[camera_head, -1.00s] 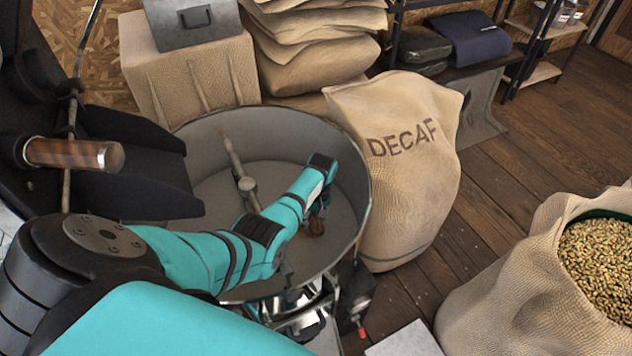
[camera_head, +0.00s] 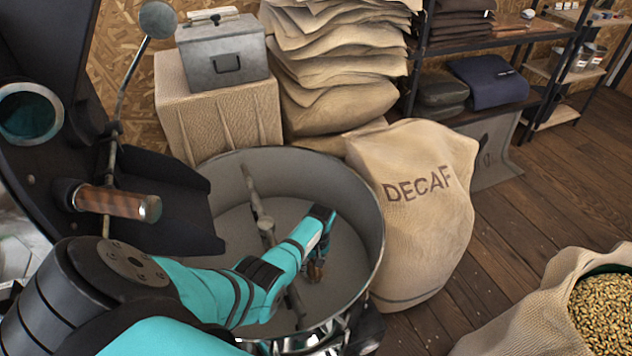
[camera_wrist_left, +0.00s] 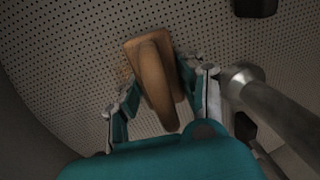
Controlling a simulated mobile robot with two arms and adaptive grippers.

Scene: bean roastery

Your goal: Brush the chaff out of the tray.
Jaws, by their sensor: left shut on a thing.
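The tray (camera_head: 230,174) is a round, deep metal pan beside the dark roaster, with a perforated floor that shows in the left wrist view (camera_wrist_left: 70,50). My left gripper (camera_head: 318,262) reaches down inside it, right of the centre. In the left wrist view the gripper (camera_wrist_left: 158,105) is shut on a brush (camera_wrist_left: 155,85) with a brown wooden handle and a flat block. The brush also shows small and partly hidden in the head view (camera_head: 316,273). A faint brownish patch, perhaps chaff, lies by the brush block; bristles are hidden. My right gripper is not in view.
A stirring arm (camera_head: 265,228) crosses the tray and stands close beside the gripper, as a metal rod (camera_wrist_left: 270,105) in the wrist view. A DECAF sack (camera_head: 425,220) stands against the tray's right side. An open bean sack (camera_head: 540,300) stands at lower right.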

